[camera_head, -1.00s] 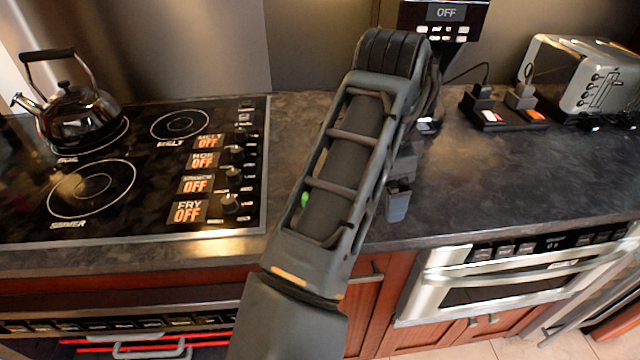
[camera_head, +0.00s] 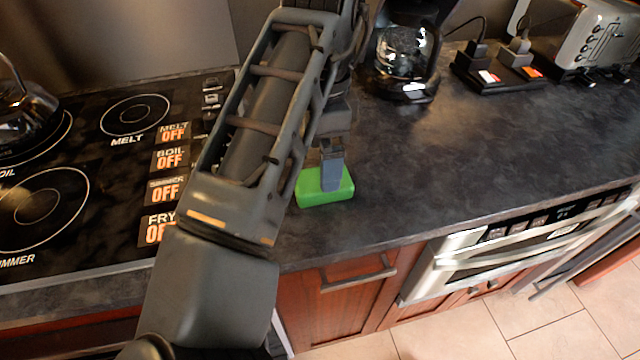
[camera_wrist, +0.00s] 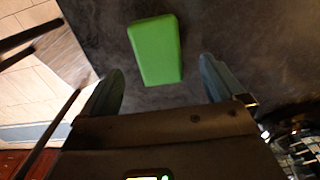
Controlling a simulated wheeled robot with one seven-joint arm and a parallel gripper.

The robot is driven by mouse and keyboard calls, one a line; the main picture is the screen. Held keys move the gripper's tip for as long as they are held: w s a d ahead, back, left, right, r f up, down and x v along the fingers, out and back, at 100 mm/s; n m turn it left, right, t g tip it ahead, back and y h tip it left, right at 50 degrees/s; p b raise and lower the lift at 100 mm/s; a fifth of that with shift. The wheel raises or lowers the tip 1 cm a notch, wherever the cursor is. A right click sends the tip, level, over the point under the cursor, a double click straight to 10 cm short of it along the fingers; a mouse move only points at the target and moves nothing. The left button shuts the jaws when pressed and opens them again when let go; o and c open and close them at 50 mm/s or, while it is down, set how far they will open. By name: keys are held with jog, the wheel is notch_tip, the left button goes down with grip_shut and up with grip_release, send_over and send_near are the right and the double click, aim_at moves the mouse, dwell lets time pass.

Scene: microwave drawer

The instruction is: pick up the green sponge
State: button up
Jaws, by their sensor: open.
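The green sponge (camera_head: 340,189) lies on the dark countertop, to the right of the stove. In the wrist view the sponge (camera_wrist: 156,50) lies ahead of and between the two fingers. My gripper (camera_wrist: 160,80) is open and empty, with its fingers apart on either side of the line to the sponge. In the head view my gripper (camera_head: 331,180) is over the sponge and covers part of its top. I cannot tell the exact gap between the fingertips and the sponge.
A coffee maker (camera_head: 400,60) stands behind. A toaster (camera_head: 585,40) is at the back right. The countertop (camera_head: 450,150) right of the sponge is clear.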

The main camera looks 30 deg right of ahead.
jog(key=shift+s+f+b, duration=0.1)
jog(key=shift+f+b, duration=2.1)
jog(key=shift+f, duration=0.75)
jog(key=shift+r, duration=0.1)
jog(key=shift+c, duration=0.4)
jog(key=c, duration=0.9)
